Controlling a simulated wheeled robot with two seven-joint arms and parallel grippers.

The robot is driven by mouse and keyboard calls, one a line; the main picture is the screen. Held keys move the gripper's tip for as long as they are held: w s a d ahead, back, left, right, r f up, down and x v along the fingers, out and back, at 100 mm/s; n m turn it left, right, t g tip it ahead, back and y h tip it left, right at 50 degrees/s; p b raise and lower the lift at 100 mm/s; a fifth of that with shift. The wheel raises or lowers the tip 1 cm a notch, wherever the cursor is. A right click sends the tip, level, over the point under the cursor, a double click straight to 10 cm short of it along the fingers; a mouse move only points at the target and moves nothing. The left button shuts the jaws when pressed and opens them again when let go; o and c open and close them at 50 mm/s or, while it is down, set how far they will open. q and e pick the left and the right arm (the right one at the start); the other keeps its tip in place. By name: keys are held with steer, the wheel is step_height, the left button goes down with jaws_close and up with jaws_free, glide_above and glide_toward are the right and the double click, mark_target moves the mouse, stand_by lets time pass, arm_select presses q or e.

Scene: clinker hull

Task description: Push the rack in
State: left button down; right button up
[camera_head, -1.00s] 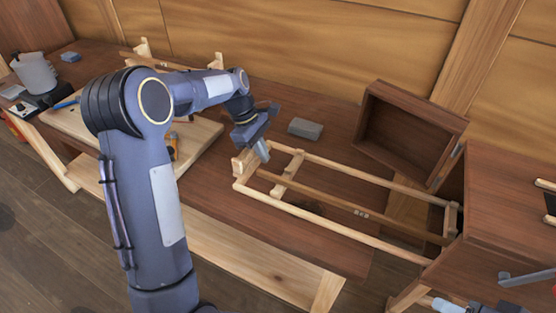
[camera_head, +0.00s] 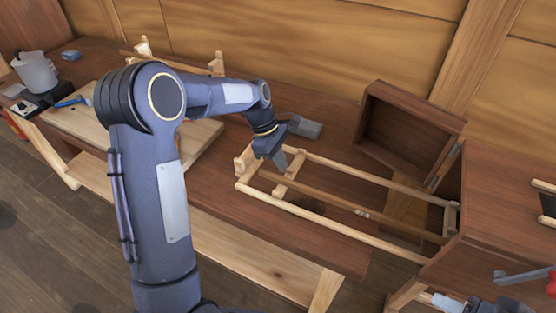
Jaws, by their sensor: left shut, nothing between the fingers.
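The rack (camera_head: 310,215) is a long, light wooden frame lying over the table, with crosspieces near its left end. Its right end meets the opening of a brown wooden box (camera_head: 505,200), and most of its length is outside. A brown strip (camera_head: 325,200) lies along the middle of the rack. My left gripper (camera_head: 282,162) is shut and empty, pointing down at the rack's left end, beside the crosspiece (camera_head: 289,174). I cannot tell whether the fingers touch the wood. My right gripper is not clearly in view.
The box's door (camera_head: 408,130) stands open behind the rack. A grey block (camera_head: 305,127) lies on the table (camera_head: 225,187) behind my left gripper. A grey pot (camera_head: 36,72) stands far left. A grey handle (camera_head: 522,276) shows at lower right.

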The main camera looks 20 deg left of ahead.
arm_select(q)
steer(key=s+d+p, duration=0.2)
steer(key=d+p, duration=0.2)
steer(key=d, duration=2.8)
steer(key=shift+s+d+p, duration=0.3)
steer(key=shift+d+p, duration=0.05)
steer(key=shift+d, duration=0.05)
steer(key=shift+a, duration=0.1)
